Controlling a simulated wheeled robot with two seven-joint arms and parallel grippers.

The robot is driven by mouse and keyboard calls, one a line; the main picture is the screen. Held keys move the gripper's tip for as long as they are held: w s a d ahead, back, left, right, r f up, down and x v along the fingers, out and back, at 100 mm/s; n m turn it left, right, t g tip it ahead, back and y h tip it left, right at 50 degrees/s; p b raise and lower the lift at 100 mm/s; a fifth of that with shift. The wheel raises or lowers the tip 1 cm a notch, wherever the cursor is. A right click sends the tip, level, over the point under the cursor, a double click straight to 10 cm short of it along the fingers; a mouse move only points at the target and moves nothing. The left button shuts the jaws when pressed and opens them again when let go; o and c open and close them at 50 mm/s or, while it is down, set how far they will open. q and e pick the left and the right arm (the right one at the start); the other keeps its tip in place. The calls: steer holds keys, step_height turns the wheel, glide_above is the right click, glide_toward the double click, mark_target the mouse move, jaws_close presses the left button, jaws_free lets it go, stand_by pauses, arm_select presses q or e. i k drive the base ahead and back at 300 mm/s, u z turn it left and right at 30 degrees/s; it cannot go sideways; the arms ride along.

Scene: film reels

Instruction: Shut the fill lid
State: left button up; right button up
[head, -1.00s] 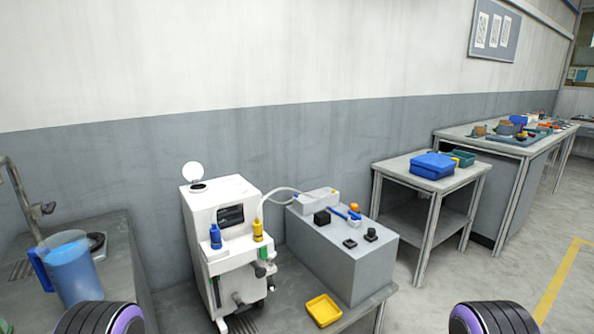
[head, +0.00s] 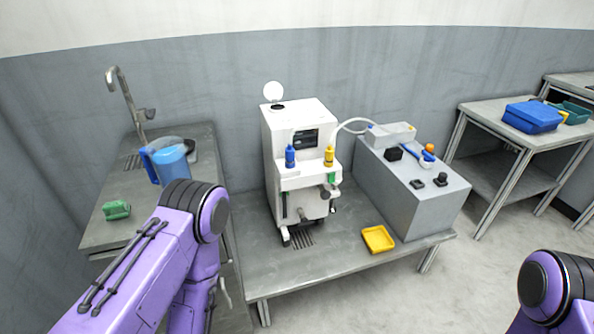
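The fill lid (head: 272,91) is a round white disc standing raised at the top left of the white machine (head: 313,118). The dark fill opening (head: 277,106) shows just below it. The machine stands on a low grey bench. My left arm reaches in from the lower left, in front of the sink counter, and its gripper is not visible. My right arm shows only at the lower right edge, and its gripper is out of view. Neither arm is near the lid.
A blue pitcher (head: 171,164) stands by a tap (head: 129,100) on the left counter, with a green object (head: 116,210) nearby. Blue and yellow bottles (head: 329,156) sit on the machine's front shelf. A yellow tray (head: 378,239) and a grey block (head: 413,195) are to its right.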

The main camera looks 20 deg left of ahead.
mark_target(273, 91)
steer(key=z, duration=1.15)
steer(key=i, duration=2.25)
steer(key=u, duration=2.35)
